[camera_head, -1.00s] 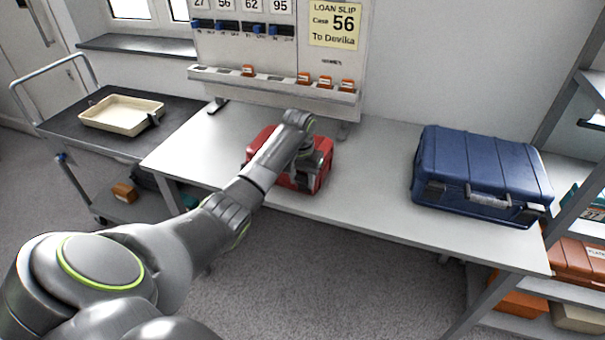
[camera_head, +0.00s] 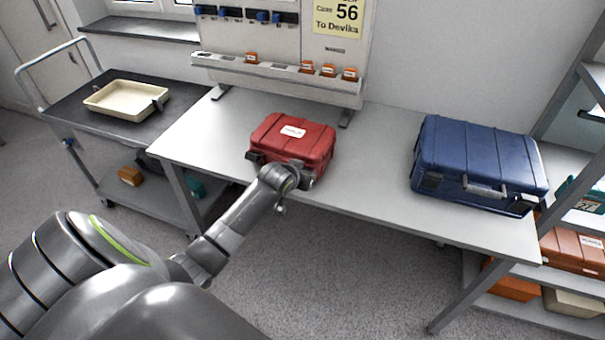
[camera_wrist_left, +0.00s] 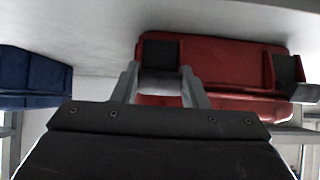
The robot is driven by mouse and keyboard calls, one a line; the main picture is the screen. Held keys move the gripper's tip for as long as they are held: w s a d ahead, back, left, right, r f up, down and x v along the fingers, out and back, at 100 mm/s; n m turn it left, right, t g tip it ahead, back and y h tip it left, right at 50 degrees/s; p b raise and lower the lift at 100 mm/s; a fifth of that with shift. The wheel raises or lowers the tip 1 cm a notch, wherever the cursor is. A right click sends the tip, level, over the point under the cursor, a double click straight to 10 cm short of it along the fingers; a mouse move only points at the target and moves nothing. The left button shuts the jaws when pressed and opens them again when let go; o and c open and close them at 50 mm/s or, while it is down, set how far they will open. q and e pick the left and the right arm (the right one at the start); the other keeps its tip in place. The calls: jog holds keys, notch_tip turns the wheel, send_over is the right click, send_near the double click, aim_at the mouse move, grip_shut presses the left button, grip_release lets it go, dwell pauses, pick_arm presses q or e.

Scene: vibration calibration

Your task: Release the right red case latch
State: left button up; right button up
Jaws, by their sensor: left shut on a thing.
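The red case (camera_head: 295,138) lies shut on the table, a white label on its lid. Its front faces me, partly hidden by my left wrist. In the left wrist view the red case (camera_wrist_left: 225,65) is at the top right. The right latch (camera_wrist_left: 160,52) is a dark block with a paler lower part between my fingers. My left gripper (camera_wrist_left: 161,88) is shut on this latch at the case's front. The other latch (camera_wrist_left: 288,70) shows at the right of that view, apart from my gripper. My right gripper is not in view.
A blue case (camera_head: 480,160) stands on the table (camera_head: 375,150) to the right, with bare tabletop between the cases. A pegboard-like panel with a ledge (camera_head: 285,77) stands behind. A trolley with a cream tray (camera_head: 126,101) is at the left, shelving at the right.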

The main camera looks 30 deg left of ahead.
pick_arm(q)
jog(key=shift+t, duration=0.6)
jog(key=o, duration=1)
jog(key=shift+f, duration=0.1)
jog(key=shift+s, duration=0.1)
jog(key=v, duration=1.7)
jog(key=shift+s+b, duration=0.1)
jog(key=shift+b, duration=0.25)
